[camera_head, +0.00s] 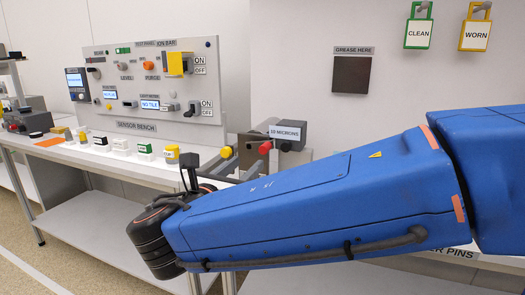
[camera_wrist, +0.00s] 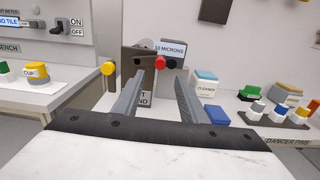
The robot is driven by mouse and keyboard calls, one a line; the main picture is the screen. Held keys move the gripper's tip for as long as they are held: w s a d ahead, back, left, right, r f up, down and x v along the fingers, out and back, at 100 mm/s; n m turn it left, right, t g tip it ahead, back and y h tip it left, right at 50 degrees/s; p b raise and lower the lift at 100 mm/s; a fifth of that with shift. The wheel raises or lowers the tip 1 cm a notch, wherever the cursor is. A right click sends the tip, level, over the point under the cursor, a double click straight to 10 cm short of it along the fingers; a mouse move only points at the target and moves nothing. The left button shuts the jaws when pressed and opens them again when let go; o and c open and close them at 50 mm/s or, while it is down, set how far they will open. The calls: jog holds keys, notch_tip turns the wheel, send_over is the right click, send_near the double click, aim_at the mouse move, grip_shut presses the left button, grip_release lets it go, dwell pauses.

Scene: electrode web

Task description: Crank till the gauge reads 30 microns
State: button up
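The gauge label (camera_head: 287,131) on a dark grey box appears to read 10 MICRONS; the label also shows in the wrist view (camera_wrist: 171,48). A red knob (camera_head: 265,147) sits at the front of this unit, and a yellow knob (camera_head: 226,152) is to its left. In the wrist view, my gripper (camera_wrist: 160,76) is open and empty, its two grey fingers pointing at the unit. The red knob (camera_wrist: 160,62) appears between and beyond the fingertips, with no contact visible. The yellow knob (camera_wrist: 108,68) is outside the left finger. Which knob belongs to the crank is unclear.
The sensor bench (camera_head: 137,126) with switches and displays stands left. Small coloured-capped containers (camera_head: 145,150) line its table. A cleaner box (camera_wrist: 206,86), a blue block (camera_wrist: 217,115) and a dark rack of pins (camera_wrist: 275,118) are right of my gripper. My arm covers much of the head view.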

aim_at(263, 150)
jog(key=x, duration=1.2)
jog(key=shift+f, duration=0.1)
grip_shut()
